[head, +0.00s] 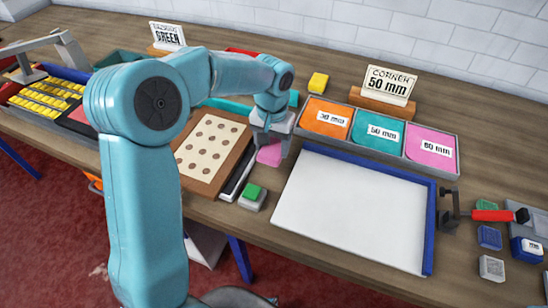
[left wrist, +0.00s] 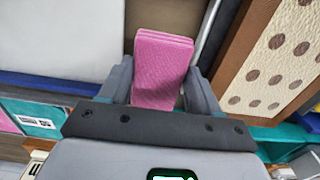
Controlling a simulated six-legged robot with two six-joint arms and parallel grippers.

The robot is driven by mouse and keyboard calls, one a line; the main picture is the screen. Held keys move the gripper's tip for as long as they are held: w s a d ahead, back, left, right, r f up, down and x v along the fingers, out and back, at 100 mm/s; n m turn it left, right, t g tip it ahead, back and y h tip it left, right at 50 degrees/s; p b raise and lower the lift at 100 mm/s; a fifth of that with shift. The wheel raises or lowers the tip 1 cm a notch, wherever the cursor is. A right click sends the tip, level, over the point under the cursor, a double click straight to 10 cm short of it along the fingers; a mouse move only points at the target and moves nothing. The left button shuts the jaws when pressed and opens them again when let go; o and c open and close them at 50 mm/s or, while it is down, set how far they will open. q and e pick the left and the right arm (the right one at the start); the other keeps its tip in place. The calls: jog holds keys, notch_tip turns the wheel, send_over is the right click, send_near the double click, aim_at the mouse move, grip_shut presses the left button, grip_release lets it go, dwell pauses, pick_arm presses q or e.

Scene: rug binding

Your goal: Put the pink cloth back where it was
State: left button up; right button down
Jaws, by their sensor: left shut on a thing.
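The pink cloth (head: 268,155) is a small folded pad held in my left gripper (head: 272,138). In the left wrist view the pink cloth (left wrist: 162,62) stands out between the two grey fingers (left wrist: 159,84), which close on its sides. The gripper hangs over the gap between the dotted board and the white panel; whether the cloth touches anything below is unclear. A grey tray (head: 404,158) at the back right has three compartments with an orange, a teal and a pink piece (head: 431,150), each with a white millimetre label. My right gripper is out of view.
A blue-edged white panel (head: 345,210) lies right of the gripper, a brown dotted board (head: 211,152) left. A green-topped block (head: 253,194) sits in front. A "CORNER 50 mm" sign (head: 388,86) stands behind the tray, near a yellow block (head: 318,82). A red-handled tool (head: 493,215) lies right.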

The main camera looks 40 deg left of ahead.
aim_at(273, 148)
pick_arm(q)
notch_tip(273, 148, down, 6)
jog(key=shift+w+r, duration=0.1)
jog(key=shift+d, duration=0.1)
jog(key=shift+f, duration=0.2)
jog(key=o, duration=1.1)
jog(key=shift+r, duration=0.2)
notch_tip(273, 148, up, 12)
jog(key=shift+f, duration=0.25)
jog(key=shift+r, duration=0.35)
